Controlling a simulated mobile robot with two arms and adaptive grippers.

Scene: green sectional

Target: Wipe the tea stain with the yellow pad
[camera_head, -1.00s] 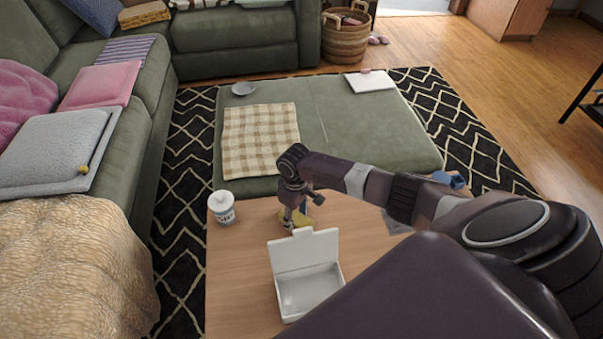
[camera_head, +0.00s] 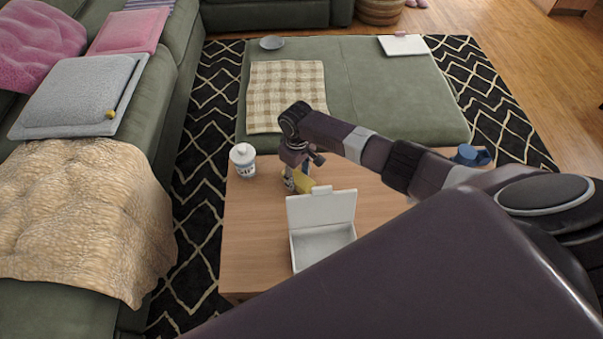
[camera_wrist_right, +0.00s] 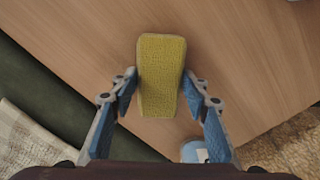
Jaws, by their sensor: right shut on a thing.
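The yellow pad (camera_wrist_right: 162,70) is between the blue-lined fingers of my right gripper (camera_wrist_right: 159,84) in the right wrist view. The gripper is shut on it, and the pad's far end extends past the fingertips. In the head view the right gripper (camera_head: 295,180) points down at the wooden table, with the pad (camera_head: 305,184) at the tabletop. I cannot tell whether the pad touches the wood. I see no tea stain on the visible wood; part of the table is hidden by my arm. My left gripper is not in view.
The wooden table (camera_head: 255,235) holds a white lidded canister (camera_head: 243,160) at left and an open white box (camera_head: 322,240) close in front of the gripper. A blue object (camera_head: 472,156) is at the right end. A green ottoman (camera_head: 395,105) adjoins behind; the table's left front is clear.

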